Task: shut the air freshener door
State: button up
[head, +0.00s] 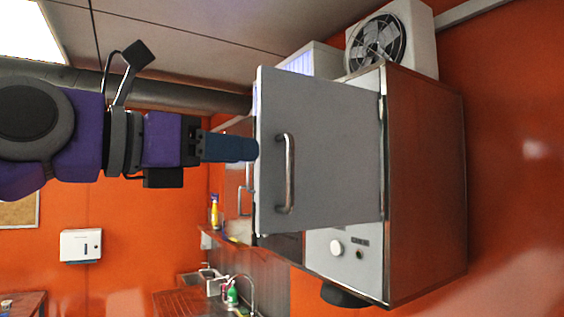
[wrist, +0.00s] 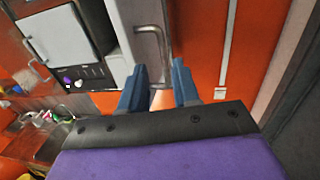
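The air freshener is a box with dark reddish-brown sides (head: 425,185) on the orange wall. Its grey door (head: 335,150) stands open, swung out to the left from a hinge near the box's front edge. The door has a curved metal bar handle (head: 289,173). My gripper (head: 254,149) is at the door's free left edge in the head view; I cannot tell whether it touches. In the wrist view my gripper (wrist: 159,68) has its two blue fingers apart with nothing between them. The door's handle (wrist: 153,42) shows just beyond the fingers.
A white fan unit (head: 392,38) is above the box. A panel with a knob (head: 336,247) is below the door. Behind are another cabinet with a handle, a sink area with a tap (head: 243,288) and a wall dispenser (head: 81,246). Open air lies below my arm.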

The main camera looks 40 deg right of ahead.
send_over(289, 201)
jog(key=shift+w+d+b, duration=0.15)
jog(key=shift+w+b, duration=0.1)
jog(key=shift+b, duration=0.05)
jog(key=shift+a, duration=0.2)
jog(key=shift+d, duration=0.1)
jog(key=shift+d, duration=0.25)
jog(key=shift+c, duration=1.4)
grip_shut()
